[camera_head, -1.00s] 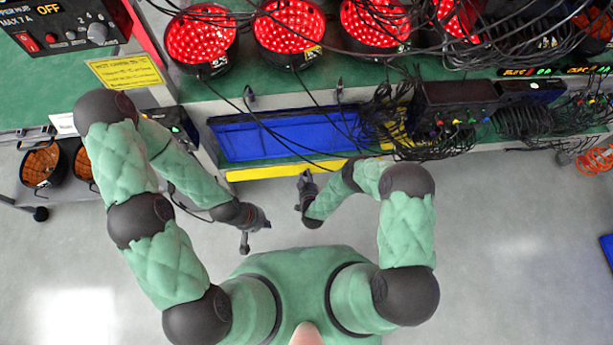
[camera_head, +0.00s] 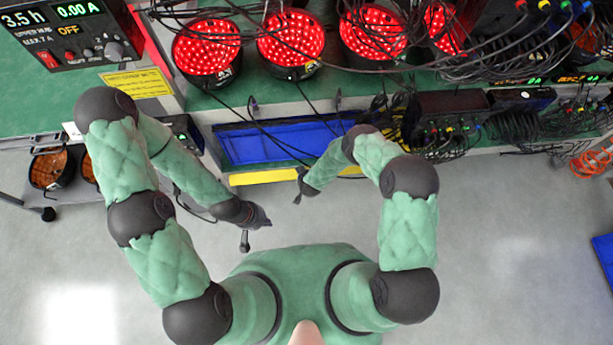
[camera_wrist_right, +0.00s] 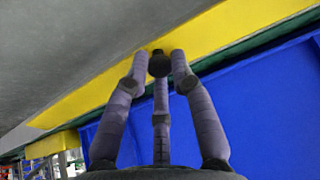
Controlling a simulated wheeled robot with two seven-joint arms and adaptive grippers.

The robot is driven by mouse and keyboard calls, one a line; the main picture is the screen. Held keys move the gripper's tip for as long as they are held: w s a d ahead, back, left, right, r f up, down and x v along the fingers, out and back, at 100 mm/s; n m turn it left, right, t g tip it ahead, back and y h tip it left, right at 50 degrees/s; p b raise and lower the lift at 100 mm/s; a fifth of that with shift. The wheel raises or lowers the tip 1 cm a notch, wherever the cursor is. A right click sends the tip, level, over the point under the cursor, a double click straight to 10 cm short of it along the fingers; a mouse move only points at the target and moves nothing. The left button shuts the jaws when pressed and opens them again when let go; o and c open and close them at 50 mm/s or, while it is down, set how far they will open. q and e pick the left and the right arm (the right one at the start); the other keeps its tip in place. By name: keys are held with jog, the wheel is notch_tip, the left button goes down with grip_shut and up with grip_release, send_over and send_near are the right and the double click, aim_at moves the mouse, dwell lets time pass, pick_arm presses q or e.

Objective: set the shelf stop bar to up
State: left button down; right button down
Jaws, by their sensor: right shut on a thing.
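The shelf stop bar, as I take it, is the yellow bar (camera_head: 262,177) along the front of the lower shelf; it also crosses the right wrist view (camera_wrist_right: 225,28). My right gripper (camera_head: 299,186) is at this bar. In the right wrist view its fingers (camera_wrist_right: 159,62) come together around a small dark round piece against the bar. The fingertips hide the exact contact. My left gripper (camera_head: 258,228) hangs empty in front of the shelf, left of the right one, its fingers spread.
A blue panel or bin (camera_head: 270,142) lies behind the bar. Red-lit round lamps (camera_head: 290,38) stand on the green bench above, with many loose black cables. A power hub (camera_head: 70,35) is at the upper left. The grey floor in front is clear.

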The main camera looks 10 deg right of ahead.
jog(key=shift+w+d+r, duration=0.1)
jog(key=shift+w+r, duration=0.25)
jog(key=shift+w, duration=0.25)
jog(key=c, duration=1.1)
grip_release()
jog(key=shift+o, duration=0.2)
jog(key=shift+s+f, duration=0.15)
jog(key=shift+f, duration=0.05)
jog(key=shift+s, duration=0.15)
jog(key=v, duration=1.2)
